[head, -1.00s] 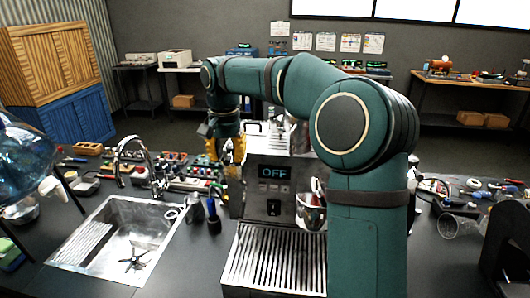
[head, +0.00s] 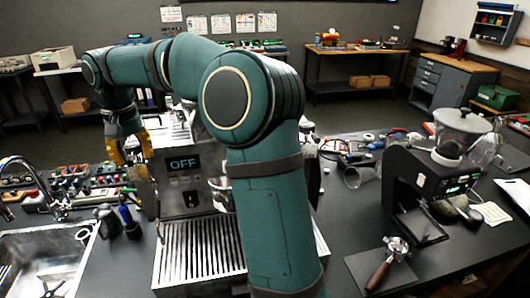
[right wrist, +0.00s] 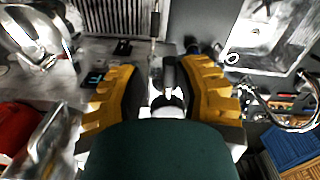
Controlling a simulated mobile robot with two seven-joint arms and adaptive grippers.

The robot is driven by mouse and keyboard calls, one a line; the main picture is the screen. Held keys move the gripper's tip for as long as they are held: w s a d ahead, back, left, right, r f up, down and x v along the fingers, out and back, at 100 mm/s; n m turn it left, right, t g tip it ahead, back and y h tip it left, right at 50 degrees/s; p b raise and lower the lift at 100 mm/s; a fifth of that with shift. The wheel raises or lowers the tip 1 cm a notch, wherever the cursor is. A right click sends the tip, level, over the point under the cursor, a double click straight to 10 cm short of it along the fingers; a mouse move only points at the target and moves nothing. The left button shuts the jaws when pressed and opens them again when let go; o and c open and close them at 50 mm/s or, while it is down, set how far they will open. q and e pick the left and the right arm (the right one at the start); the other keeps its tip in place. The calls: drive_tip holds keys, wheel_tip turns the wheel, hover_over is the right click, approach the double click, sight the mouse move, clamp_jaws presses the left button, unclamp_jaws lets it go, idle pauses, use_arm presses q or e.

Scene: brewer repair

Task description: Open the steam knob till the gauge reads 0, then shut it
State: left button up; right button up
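The espresso machine (head: 182,180) stands on the dark counter, its front display reading OFF. My right gripper (head: 130,155), with yellow fingers, is at the machine's upper left side. In the right wrist view its fingers (right wrist: 165,85) are apart, with a small silver and dark part (right wrist: 171,80) in the gap. A light strip shows between that part and the left finger. I cannot tell whether this part is the steam knob. The gauge cannot be made out; my right arm covers part of the machine. My left gripper is not in view.
A sink (head: 40,262) with a tap (head: 25,175) is left of the machine. Dark bottles (head: 128,218) stand between them. A grinder (head: 425,185) and a portafilter (head: 390,262) are at the right. The counter between machine and grinder is mostly clear.

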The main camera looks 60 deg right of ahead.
drive_tip(key=d+n, duration=0.8)
drive_tip(key=n, duration=0.7)
idle(1.0)
idle(5.5)
